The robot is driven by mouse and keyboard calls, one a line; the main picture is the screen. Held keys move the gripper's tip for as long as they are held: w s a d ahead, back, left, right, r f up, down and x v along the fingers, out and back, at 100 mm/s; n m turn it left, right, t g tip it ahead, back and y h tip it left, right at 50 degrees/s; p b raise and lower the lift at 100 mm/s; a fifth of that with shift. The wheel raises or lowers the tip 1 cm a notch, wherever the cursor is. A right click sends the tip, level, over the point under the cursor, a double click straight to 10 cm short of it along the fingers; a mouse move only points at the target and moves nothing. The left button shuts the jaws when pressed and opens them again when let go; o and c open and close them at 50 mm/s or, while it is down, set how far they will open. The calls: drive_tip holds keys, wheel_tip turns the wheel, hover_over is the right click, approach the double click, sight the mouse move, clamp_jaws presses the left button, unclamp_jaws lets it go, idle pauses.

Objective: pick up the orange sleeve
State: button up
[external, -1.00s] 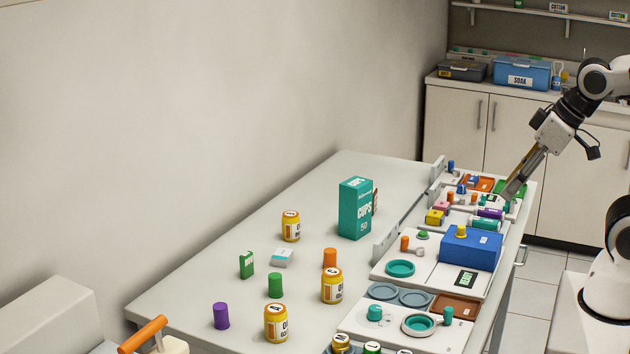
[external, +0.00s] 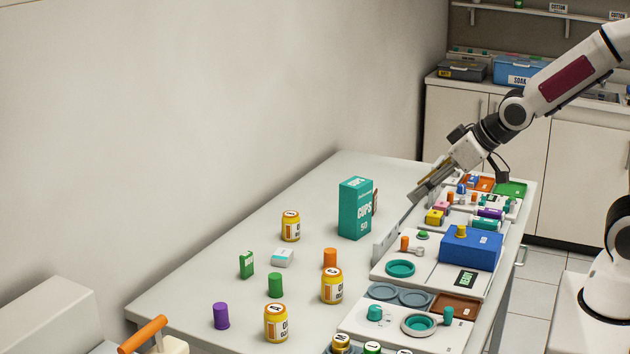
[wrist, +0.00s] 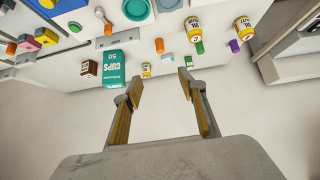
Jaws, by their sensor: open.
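The orange sleeve (external: 330,258) is a small upright cylinder on the table, just behind a yellow jar (external: 332,286). It also shows in the wrist view (wrist: 160,46), beyond my fingertips and apart from them. My gripper (external: 416,196) is open and empty in the external view, raised above the table's far right part, up and to the right of the sleeve. In the wrist view my gripper (wrist: 160,86) shows its two fingers spread wide with nothing between them.
Nearby are a green cylinder (external: 275,285), a purple cylinder (external: 221,316), a white box (external: 282,257) and more yellow jars (external: 291,226). Trays and a blue box (external: 470,248) fill the right edge.

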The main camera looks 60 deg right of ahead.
drive_tip(key=w+f+t, duration=0.1)
drive_tip(key=w+f, duration=0.6)
drive_tip(key=w, duration=0.2)
drive_tip(key=t, duration=0.2)
approach(332, 251)
drive_tip(key=shift+w+d+f, duration=0.1)
drive_tip(key=shift+w, duration=0.25)
drive_tip(key=shift+w+d+f, duration=0.15)
drive_tip(key=shift+w, duration=0.2)
drive_tip(key=shift+w+f+t, duration=0.25)
drive_tip(key=shift+f+t, duration=0.05)
drive_tip(key=shift+f, duration=0.5)
drive_tip(key=shift+x, duration=1.3)
drive_tip(key=shift+w, duration=0.15)
drive_tip(key=shift+a+x, duration=0.2)
drive_tip(key=shift+x, duration=2.25)
drive_tip(key=shift+r, duration=0.1)
